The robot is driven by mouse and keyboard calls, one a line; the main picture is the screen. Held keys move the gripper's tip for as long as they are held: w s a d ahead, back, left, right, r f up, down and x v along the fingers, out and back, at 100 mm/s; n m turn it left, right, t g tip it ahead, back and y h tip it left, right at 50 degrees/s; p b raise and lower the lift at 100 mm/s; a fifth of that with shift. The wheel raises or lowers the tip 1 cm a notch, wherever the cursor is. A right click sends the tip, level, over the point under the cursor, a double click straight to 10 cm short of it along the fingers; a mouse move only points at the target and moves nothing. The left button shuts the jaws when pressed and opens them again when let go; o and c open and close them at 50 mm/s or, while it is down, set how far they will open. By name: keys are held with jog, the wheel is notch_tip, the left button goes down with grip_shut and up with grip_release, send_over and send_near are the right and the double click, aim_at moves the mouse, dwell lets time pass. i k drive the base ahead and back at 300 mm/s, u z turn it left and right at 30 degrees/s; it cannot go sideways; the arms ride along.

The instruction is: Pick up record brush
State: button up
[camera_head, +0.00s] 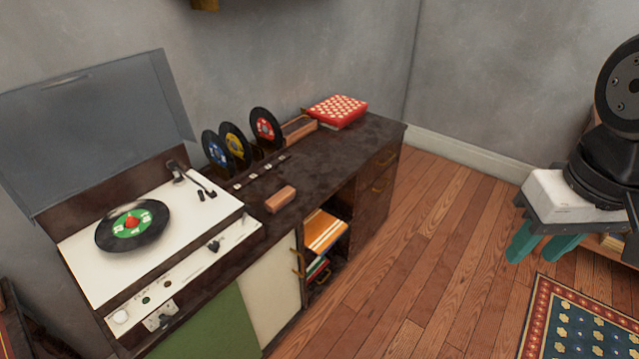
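A small reddish-brown wooden block, which looks like the record brush (280,199), lies on the dark cabinet top (335,158) near its front edge, just right of the record player. My gripper (541,246) is at the right of the picture, with a white body and two teal fingers pointing down. The fingers are apart with nothing visible between them. My gripper is well to the right of the brush, over the wooden floor and apart from the cabinet.
A record player (100,263) with raised lid and a record (110,238) stands left. Upright records (233,143), a box (300,131) and a red-patterned case (338,110) are behind the brush. An open shelf (325,233) is below. Floor (440,240) between cabinet and gripper is clear.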

aim_at(276, 202)
jog(key=i, duration=1.15)
jog(key=u, duration=0.55)
